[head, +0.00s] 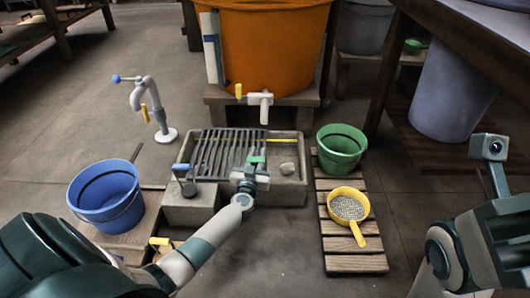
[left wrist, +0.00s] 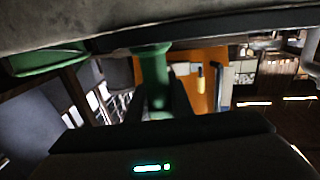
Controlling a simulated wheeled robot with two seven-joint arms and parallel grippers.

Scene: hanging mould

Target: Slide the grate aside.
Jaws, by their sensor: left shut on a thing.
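The grate (head: 228,148) is a set of dark parallel slats lying over the left and middle part of a grey stone basin (head: 290,195). The right part of the basin is uncovered. A green handle (head: 257,159) is at the grate's right side. My left gripper (head: 250,173) is at this handle, reaching in from the front. In the left wrist view the green handle (left wrist: 156,75) stands between the two dark fingers, which are shut on it. My right arm shows at the right edge of the head view, but its fingertips are not seen.
An orange tub (head: 265,45) with a white tap (head: 262,105) stands behind the basin. A blue bucket (head: 106,197) is at left, with a grey standpipe (head: 152,105) behind. A green bucket (head: 341,148) and yellow sieve (head: 348,207) sit on a slatted pallet (head: 355,262) at right.

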